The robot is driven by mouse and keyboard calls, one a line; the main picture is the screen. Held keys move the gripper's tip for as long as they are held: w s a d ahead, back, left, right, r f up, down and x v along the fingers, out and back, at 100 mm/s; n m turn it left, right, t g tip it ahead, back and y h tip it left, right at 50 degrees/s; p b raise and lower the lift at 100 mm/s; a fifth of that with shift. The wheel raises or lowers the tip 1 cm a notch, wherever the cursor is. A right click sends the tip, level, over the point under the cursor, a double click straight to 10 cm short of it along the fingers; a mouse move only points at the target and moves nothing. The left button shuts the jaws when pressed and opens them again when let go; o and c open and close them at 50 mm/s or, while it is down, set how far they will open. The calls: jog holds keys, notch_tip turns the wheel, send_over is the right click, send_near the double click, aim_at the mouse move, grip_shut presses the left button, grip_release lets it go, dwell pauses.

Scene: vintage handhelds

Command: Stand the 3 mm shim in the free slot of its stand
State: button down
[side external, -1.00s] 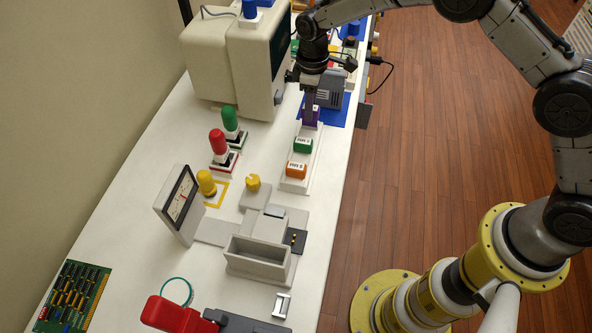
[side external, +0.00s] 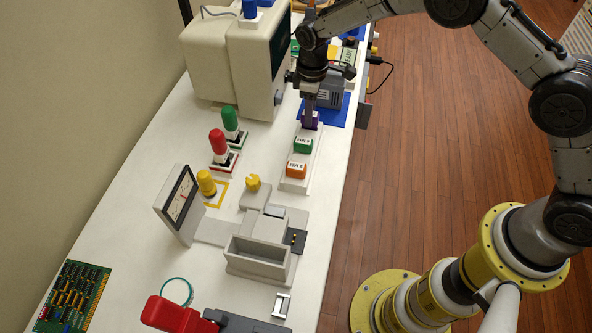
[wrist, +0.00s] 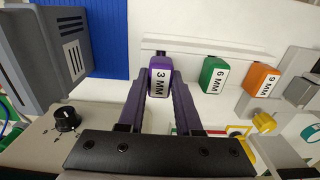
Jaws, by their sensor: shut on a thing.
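My gripper (wrist: 161,88) is shut on the purple 3 mm shim (wrist: 160,79), whose white label faces up in the wrist view. In the side external view my gripper (side external: 311,114) and the shim (side external: 311,122) are at the far end of the white stand (side external: 292,186). The shim looks upright. I cannot tell whether its lower edge is inside the slot, as the shim and fingers hide it. The green 6 mm shim (wrist: 213,77) and the orange 9 mm shim (wrist: 260,81) stand in the same stand, in a row to the right in the wrist view.
A grey vented box (wrist: 60,50) on a blue mat (wrist: 103,35) is close to the left of my gripper in the wrist view. A beige monitor (side external: 225,65) and red (side external: 219,145) and green (side external: 230,122) knobbed pieces stand left of the stand in the side view.

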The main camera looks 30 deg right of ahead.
jog(key=shift+f, duration=0.9)
jog(key=c, duration=0.5)
grip_release()
jog(key=shift+c, duration=1.4)
jog(key=shift+r, duration=3.55)
